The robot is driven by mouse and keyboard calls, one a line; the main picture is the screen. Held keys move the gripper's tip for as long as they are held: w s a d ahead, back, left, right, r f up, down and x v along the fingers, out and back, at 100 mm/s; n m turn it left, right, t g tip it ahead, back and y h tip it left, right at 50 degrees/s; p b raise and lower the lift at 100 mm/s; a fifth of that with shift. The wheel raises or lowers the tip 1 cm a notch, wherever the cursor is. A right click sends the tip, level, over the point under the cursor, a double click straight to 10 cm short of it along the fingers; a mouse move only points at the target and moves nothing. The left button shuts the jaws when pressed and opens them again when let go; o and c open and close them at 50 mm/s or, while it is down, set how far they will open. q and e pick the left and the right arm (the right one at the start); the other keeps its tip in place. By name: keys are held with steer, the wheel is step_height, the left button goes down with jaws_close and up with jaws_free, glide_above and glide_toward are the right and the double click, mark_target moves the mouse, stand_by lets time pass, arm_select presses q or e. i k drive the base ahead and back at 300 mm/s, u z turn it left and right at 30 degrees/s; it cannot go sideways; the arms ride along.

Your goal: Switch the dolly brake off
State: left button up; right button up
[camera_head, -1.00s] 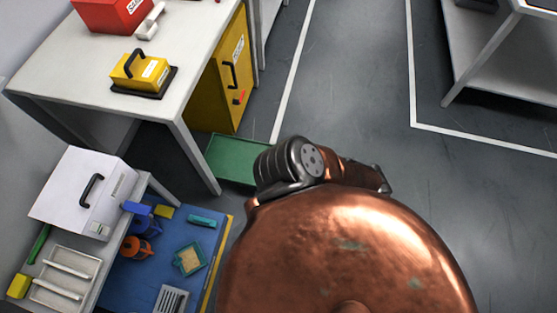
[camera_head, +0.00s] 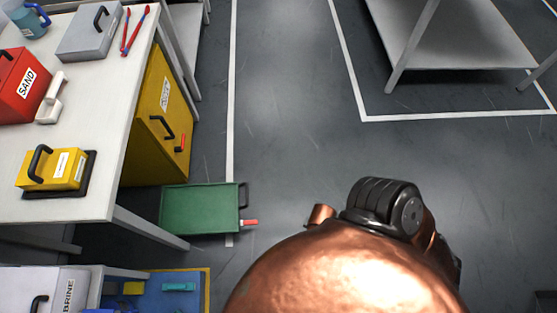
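A green dolly (camera_head: 200,209) with a flat tray-like top stands on the floor in front of the yellow cabinet. A dark handle (camera_head: 243,195) is at its right end. A small red lever (camera_head: 250,222), which looks like the brake, sticks out to the right at its lower right corner. Neither of my grippers shows. A copper-coloured rounded body with a dark ribbed joint, part of me, fills the bottom middle and right.
A yellow cabinet (camera_head: 158,118) with a black handle stands under the white table (camera_head: 92,200). The table holds a red sand box (camera_head: 22,88), a yellow box (camera_head: 52,172) and a grey case (camera_head: 90,32). Floor right of the dolly is clear. A shelf (camera_head: 450,45) stands at upper right.

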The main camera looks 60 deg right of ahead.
mark_target(242, 223)
steer(key=z, duration=1)
steer(key=k, duration=1)
steer(key=z, duration=0.55)
steer(key=i, duration=0.5)
steer(key=u, duration=0.35)
